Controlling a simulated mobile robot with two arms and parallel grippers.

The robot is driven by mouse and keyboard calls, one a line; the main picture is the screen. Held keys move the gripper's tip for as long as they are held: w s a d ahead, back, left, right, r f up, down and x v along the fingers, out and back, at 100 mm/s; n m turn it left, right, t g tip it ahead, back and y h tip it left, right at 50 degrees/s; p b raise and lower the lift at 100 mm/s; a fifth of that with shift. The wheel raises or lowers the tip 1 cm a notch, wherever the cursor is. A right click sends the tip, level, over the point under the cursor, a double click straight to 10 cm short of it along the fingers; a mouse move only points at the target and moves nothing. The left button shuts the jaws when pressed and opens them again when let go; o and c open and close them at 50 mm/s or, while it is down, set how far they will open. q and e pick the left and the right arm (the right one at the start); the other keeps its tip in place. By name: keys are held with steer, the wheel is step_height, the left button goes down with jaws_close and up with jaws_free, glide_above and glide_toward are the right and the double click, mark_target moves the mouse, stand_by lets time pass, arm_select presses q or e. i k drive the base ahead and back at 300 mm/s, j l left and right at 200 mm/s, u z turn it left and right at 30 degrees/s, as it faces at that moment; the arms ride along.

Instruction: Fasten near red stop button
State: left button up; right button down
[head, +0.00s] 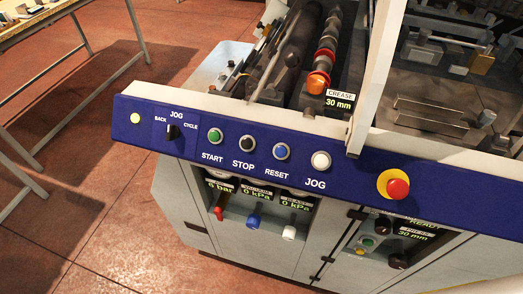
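The red stop button (398,188) is a round red mushroom knob on a yellow collar (384,183). It sits near the right end of the blue control panel (340,187) on the machine's front. Below it to the right is a small display reading READY and 30 mm (411,232), with dark round knobs (383,225) beside it. No loose fastener shows clearly near the button. Neither of my grippers is in the head view.
The panel also holds a JOG selector (172,132) and START (215,135), STOP (249,142), RESET (281,151) and JOG (320,160) buttons. Coloured valve handles (253,220) stick out below. A work table (60,15) stands at upper left, with open floor (95,150) between.

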mark_target(397, 188)
steer(key=k+z, duration=0.15)
steer(key=z, duration=1.1)
